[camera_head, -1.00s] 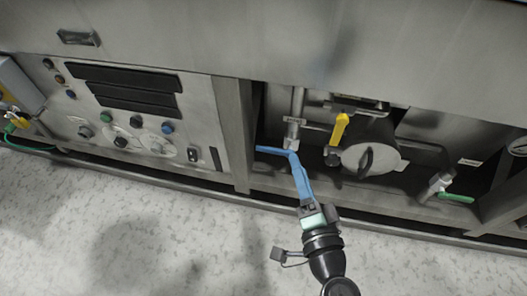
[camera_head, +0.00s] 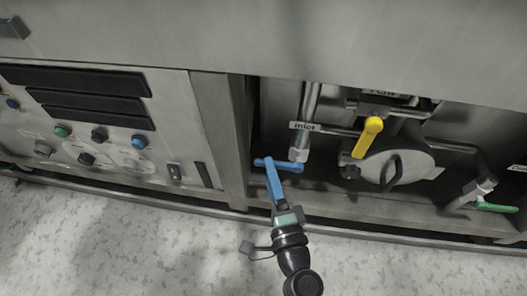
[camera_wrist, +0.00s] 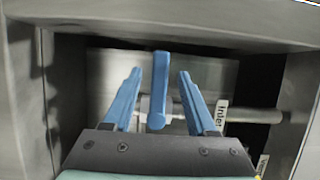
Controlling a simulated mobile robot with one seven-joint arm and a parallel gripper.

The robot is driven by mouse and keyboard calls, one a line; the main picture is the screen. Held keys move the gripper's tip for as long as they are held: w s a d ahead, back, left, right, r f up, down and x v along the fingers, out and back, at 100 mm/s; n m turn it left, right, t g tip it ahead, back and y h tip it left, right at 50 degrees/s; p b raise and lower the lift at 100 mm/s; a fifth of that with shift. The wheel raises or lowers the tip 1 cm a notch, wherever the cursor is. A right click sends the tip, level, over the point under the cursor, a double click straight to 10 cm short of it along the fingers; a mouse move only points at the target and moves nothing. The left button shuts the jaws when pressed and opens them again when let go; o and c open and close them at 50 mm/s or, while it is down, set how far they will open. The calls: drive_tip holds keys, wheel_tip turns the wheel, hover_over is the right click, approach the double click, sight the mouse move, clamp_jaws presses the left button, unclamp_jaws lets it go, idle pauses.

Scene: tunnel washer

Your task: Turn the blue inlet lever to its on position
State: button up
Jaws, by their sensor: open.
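The blue inlet lever (camera_head: 291,166) lies roughly level at the foot of a vertical pipe, in the recess under the machine. In the wrist view the lever (camera_wrist: 160,85) stands upright in the picture, between my two blue fingers, with a visible gap on each side. My gripper (camera_head: 268,162) reaches up from below and overlaps the lever's left part in the head view. In the wrist view my gripper (camera_wrist: 160,73) is open. Its fingers partly hide the lever in the head view. I cannot tell exactly how deep the lever sits between them.
A yellow lever (camera_head: 368,137) stands right of the inlet pipe (camera_head: 305,110), before a round cover (camera_head: 410,168). A green lever (camera_head: 497,207) is farther right. A metal post (camera_head: 222,130) borders the recess on the left, beside a control panel (camera_head: 100,120). The inlet label (camera_head: 305,126) is on the pipe.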

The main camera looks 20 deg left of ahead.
drive_tip(key=b+x, duration=0.1)
drive_tip(key=x, duration=0.5)
drive_tip(key=shift+c, duration=0.3)
clamp_jaws()
idle(1.1)
